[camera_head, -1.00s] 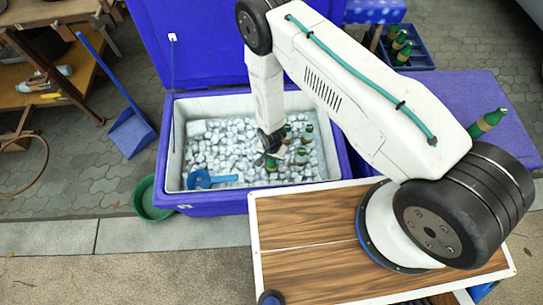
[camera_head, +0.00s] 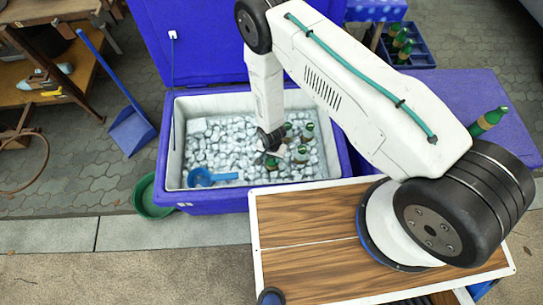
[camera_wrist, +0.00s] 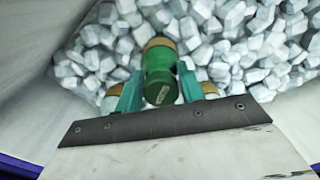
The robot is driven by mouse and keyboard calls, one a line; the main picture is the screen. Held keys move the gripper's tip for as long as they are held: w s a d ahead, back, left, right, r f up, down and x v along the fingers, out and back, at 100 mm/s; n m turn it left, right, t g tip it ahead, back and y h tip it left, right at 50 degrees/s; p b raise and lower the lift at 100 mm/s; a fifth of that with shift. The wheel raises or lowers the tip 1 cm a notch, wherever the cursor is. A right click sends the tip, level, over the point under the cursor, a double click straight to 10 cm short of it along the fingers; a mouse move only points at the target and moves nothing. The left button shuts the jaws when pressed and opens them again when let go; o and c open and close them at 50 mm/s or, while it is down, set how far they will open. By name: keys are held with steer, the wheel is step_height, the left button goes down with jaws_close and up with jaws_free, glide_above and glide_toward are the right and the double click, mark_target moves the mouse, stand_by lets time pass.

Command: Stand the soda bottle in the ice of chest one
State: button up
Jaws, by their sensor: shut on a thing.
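The open blue ice chest (camera_head: 200,204) is full of ice cubes (camera_head: 215,140). My gripper (camera_wrist: 161,90) is shut on a green soda bottle (camera_wrist: 161,70) with a tan band; its teal fingers are on either side. In the head view my gripper (camera_head: 271,143) is low over the ice at the chest's right half, and the bottle (camera_head: 271,162) shows just under it. The bottle overlaps the ice, but I cannot tell how deep its base is. Other green bottles (camera_head: 301,153) stand in the ice close to the right of it.
A blue scoop (camera_head: 201,177) lies on the ice at front left. A closed blue chest (camera_head: 450,95) at right has a bottle (camera_head: 489,120) on top. A crate (camera_head: 422,58) holds bottles behind. A green basin (camera_head: 148,200) and blue dustpan (camera_head: 131,133) are left.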

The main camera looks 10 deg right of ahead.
steer(key=shift+f, duration=0.45)
steer(key=o, duration=1.5)
steer(key=shift+o, duration=0.2)
step_height(320, 180, up, 27)
stand_by(0.9)
stand_by(0.7)
